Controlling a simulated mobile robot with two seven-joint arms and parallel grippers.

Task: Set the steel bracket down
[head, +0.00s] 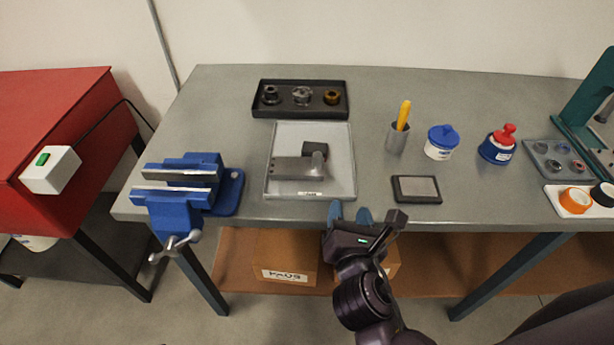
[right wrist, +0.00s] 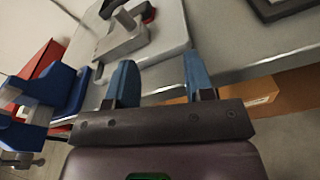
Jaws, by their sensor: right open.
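The steel bracket (head: 292,168) lies in a light grey shallow tray (head: 340,150) on the workbench. It is a grey piece with a flat plate and an upright end, beside a dark block (head: 315,148). The bracket also shows in the right wrist view (right wrist: 122,38), ahead of the fingers at the upper left. My right gripper (head: 350,213) is open and empty at the front edge of the bench, apart from the bracket and in front of the tray. Its blue fingers (right wrist: 156,82) stand wide apart in the right wrist view. My left gripper is not in view.
A blue vise (head: 185,190) stands left of the tray. A black tray with several round parts (head: 302,97) lies behind it. A dark-framed pad (head: 417,188), a cup with a yellow-handled tool (head: 398,135) and two blue-and-white containers (head: 441,143) stand to the right.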

